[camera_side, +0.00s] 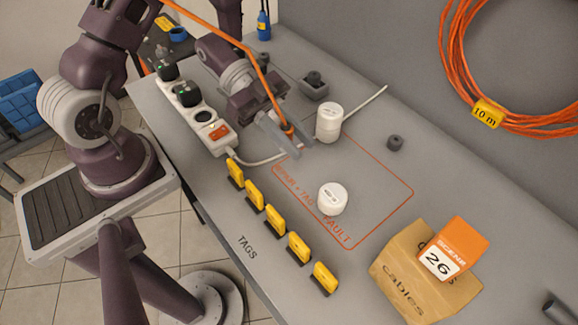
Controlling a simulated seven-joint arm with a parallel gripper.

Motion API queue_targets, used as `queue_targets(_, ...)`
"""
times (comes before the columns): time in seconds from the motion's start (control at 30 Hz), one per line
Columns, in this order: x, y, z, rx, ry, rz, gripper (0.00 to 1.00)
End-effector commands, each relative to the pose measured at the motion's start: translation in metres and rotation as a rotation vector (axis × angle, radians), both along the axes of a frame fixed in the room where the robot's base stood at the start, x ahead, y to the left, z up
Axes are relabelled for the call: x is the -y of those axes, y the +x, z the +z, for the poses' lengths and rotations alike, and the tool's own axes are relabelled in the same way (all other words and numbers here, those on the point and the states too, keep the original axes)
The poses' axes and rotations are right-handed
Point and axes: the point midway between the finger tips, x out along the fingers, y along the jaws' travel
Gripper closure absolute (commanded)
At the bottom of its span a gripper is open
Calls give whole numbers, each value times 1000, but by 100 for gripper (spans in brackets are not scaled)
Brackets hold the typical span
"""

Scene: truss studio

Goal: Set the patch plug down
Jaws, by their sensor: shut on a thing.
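The patch plug (288,129) is a small orange piece at the end of a thick orange cable (238,43). My gripper (287,142) is shut on it, and the fingers hide most of it. The gripper is over the grey bench (365,115), near the upper left corner of an orange-outlined area (373,222) marked with fault lettering. I cannot tell whether the plug touches the bench.
White cylinders stand just right of the gripper (328,122) and inside the outline (332,198). A power strip (205,115) is left. Yellow tags (275,220) line the front edge. A cardboard box (405,270) stands lower right. The outlined area has free room.

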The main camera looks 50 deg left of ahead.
Motion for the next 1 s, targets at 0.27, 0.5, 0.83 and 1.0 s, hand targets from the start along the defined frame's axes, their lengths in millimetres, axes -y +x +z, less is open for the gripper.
queue_targets(0.27, 0, -1, -56, -4, -1, 0, 100)
queue_targets(0.5, 0, 0, -73, 3, 0, 0, 100)
queue_targets(0.83, 0, 0, -76, 2, 0, -1, 61)
queue_targets(1.0, 0, 0, -76, 1, 0, 1, 55)
